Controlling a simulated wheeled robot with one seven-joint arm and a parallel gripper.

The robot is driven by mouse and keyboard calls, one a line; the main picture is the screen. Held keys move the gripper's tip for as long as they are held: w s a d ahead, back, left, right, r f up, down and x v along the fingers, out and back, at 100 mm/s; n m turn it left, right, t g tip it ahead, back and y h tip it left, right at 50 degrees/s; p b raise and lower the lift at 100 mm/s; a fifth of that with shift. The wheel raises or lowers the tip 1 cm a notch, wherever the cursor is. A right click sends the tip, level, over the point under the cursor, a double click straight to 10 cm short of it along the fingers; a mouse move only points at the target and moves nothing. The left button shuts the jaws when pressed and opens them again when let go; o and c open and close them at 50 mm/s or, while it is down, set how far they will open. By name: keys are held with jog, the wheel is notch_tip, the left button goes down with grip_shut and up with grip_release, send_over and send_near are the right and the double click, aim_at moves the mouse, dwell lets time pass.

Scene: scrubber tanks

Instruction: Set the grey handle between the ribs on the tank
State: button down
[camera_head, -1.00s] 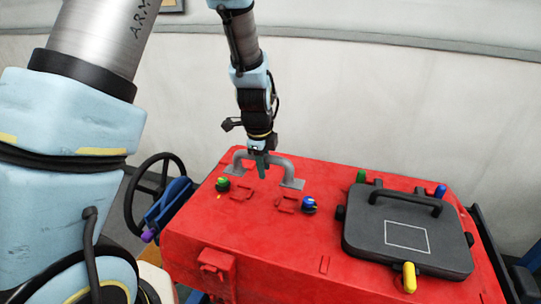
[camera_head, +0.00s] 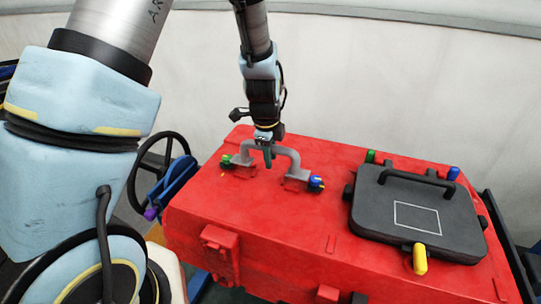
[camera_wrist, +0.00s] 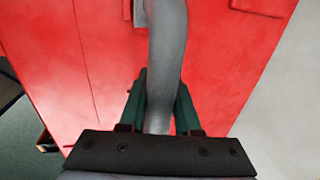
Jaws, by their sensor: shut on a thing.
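The grey handle (camera_head: 289,156) is a thick arched bar with two flat feet, seen over the red tank (camera_head: 290,215). My gripper (camera_head: 267,157) is shut on the middle of its bar from above. In the wrist view the handle (camera_wrist: 167,60) runs between the green fingers (camera_wrist: 160,105). The handle's feet are at the raised red ribs, the left one (camera_head: 241,172) and the right one (camera_head: 296,184). I cannot tell whether the feet touch the tank top or hover just above it.
A green knob (camera_head: 226,160) is beside the left foot and a blue knob (camera_head: 316,183) beside the right foot. A black lid (camera_head: 415,215) with its own handle and a yellow latch (camera_head: 420,259) covers the tank's right side. A steering wheel (camera_head: 150,165) stands at left.

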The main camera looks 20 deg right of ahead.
aim_at(271, 175)
dwell(0.3)
jog(key=shift+f+b, duration=0.65)
jog(key=shift+f, duration=0.15)
jog(key=shift+f+b, duration=0.55)
jog(key=shift+f, duration=0.1)
jog(key=shift+f+b, duration=0.35)
jog(key=shift+f, duration=0.1)
dwell(0.5)
dwell(0.5)
